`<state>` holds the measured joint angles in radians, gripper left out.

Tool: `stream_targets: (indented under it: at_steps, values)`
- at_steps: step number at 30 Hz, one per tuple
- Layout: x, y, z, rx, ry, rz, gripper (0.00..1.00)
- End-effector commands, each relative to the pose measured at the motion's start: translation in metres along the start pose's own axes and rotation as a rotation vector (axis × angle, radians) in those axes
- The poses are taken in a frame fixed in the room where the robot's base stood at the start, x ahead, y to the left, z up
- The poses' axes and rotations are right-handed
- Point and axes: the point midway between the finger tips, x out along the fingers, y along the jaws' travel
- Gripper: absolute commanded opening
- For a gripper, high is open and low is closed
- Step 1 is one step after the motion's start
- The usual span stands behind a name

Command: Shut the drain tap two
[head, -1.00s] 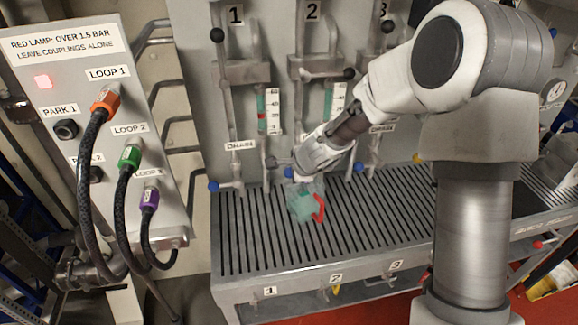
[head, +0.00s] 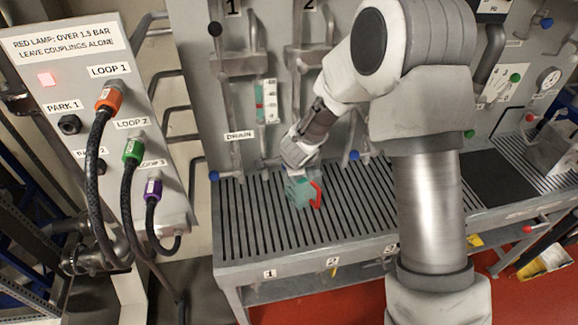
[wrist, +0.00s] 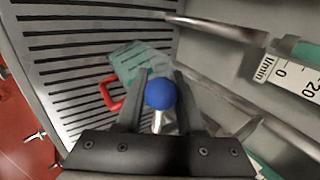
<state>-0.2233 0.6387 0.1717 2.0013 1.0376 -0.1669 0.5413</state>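Drain tap two's blue ball knob (wrist: 160,93) and its pale stem show in the wrist view, between the two fingers of my gripper (wrist: 161,82). The fingers stand apart, one on each side of the knob; whether either touches it I cannot tell. In the head view my gripper (head: 297,168) is low in front of the panel at loop two, above the grated bench, and mostly hides this tap. A clear green jug (head: 299,193) with a red handle stands on the grate just below; it also shows in the wrist view (wrist: 140,65).
The blue knobs of tap one (head: 213,175) and tap three (head: 354,155) sit left and right along the panel. The grated bench (head: 245,225) is clear at front left.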

Motion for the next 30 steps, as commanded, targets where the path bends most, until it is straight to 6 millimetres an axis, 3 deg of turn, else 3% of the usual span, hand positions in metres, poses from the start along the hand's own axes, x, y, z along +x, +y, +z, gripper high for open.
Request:
stream_targets:
  at_steps: [9,14,20,30]
  values:
    - [-0.001,0.001,0.000,0.000,0.000,0.001,0.43]
    - [-0.013,-0.001,0.000,-0.001,0.000,0.000,0.43]
    - [-0.052,-0.002,0.001,-0.002,0.000,-0.002,0.43]
    - [-0.135,-0.004,0.000,0.000,-0.001,0.000,0.43]
